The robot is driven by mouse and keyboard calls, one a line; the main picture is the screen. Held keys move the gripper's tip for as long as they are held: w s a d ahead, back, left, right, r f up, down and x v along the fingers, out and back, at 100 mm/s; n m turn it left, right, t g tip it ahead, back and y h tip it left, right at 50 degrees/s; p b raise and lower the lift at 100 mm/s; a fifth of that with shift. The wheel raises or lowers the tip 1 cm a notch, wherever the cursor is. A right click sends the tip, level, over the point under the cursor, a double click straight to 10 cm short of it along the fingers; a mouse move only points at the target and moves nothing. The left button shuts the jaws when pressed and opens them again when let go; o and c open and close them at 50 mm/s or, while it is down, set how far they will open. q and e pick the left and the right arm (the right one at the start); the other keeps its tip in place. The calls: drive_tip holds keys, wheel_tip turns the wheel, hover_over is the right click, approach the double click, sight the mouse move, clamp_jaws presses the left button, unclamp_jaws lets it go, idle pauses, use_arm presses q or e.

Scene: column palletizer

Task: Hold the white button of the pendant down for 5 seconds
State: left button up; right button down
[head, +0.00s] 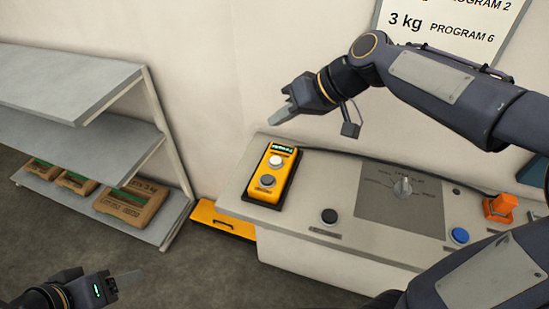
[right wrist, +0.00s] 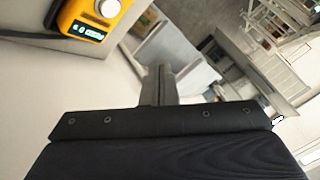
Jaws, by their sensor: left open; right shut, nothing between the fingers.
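The yellow pendant (head: 269,172) lies in a dark holder at the left end of the console. Its white button (head: 276,160) sits above a grey button (head: 267,181), with a small green display at the top. The pendant (right wrist: 84,27) and its white button (right wrist: 109,8) also show at the top left of the right wrist view. My right gripper (head: 284,114) is shut and empty, above and beyond the pendant, apart from it; its fingers (right wrist: 158,84) show in the right wrist view. My left gripper (head: 125,285) is low at the bottom left, open and empty, far from the pendant.
A grey shelf (head: 85,145) with several cartons (head: 133,203) stands at left. A sign (head: 447,28) hangs on the wall.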

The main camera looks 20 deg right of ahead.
sight(281, 161)
drive_tip(key=shift+f, duration=0.15)
wheel_tip(281, 161, down, 8)
drive_tip(key=b, duration=0.6)
drive_tip(key=shift+b, duration=0.3)
drive_tip(key=shift+f+b, duration=0.3)
drive_tip(key=shift+b, duration=0.05)
idle(1.1)
drive_tip(key=shift+f+b, duration=0.4)
drive_tip(key=shift+b, duration=0.05)
drive_tip(key=shift+f+b, duration=0.4)
idle(4.3)
